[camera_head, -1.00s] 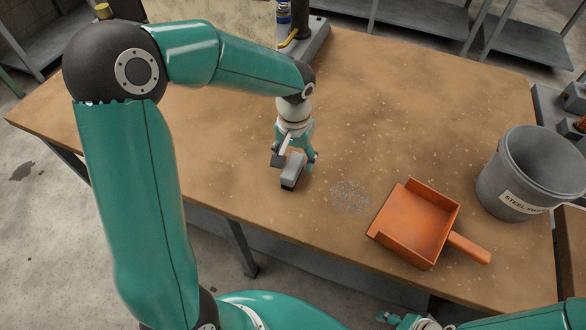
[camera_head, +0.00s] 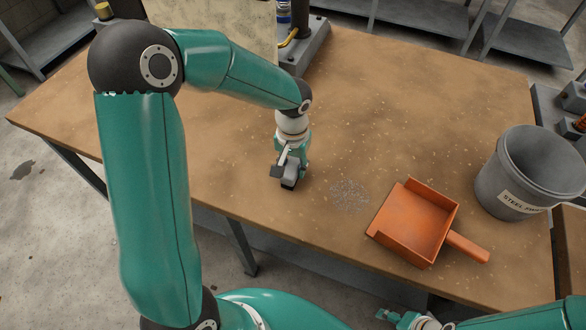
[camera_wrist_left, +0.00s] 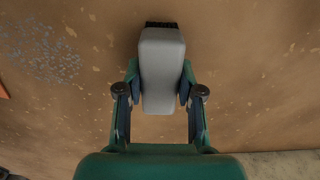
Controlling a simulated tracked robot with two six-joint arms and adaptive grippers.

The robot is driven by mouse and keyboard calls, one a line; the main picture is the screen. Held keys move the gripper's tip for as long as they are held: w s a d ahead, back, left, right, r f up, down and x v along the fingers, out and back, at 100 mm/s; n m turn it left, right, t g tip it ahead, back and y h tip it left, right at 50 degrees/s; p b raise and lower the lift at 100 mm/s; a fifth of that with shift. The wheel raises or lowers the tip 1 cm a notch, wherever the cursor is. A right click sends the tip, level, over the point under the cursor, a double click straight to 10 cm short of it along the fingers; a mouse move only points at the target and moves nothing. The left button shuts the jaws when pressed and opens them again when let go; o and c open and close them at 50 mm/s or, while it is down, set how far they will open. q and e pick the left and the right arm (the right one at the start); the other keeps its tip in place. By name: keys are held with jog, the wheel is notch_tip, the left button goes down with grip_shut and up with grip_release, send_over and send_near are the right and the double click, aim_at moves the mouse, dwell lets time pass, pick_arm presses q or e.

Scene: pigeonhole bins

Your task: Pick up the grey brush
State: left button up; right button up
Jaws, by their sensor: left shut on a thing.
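The grey brush (camera_head: 291,172) is at the front part of the wooden bench, left of a patch of metal shavings. My left gripper (camera_head: 292,165) reaches down over it from above and is shut on its grey body. In the left wrist view the brush (camera_wrist_left: 161,60) lies between the two fingers (camera_wrist_left: 160,92), with its dark bristles at the far end. I cannot tell whether the brush still touches the bench. Part of my right gripper (camera_head: 386,316) shows at the bottom edge; its jaws are not clear.
Silvery shavings (camera_head: 349,195) lie right of the brush and also show in the wrist view (camera_wrist_left: 42,52). An orange dustpan (camera_head: 415,222) and a grey bucket (camera_head: 512,180) stand further right on the bench (camera_head: 400,110). The bench's front edge is close to the brush.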

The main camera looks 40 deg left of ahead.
aim_at(292, 164)
pick_arm(q)
jog(key=shift+r, duration=0.15)
notch_tip(292, 164, up, 20)
dwell(0.6)
jog(key=o, duration=0.5)
jog(key=c, duration=0.3)
jog(key=shift+c, duration=0.2)
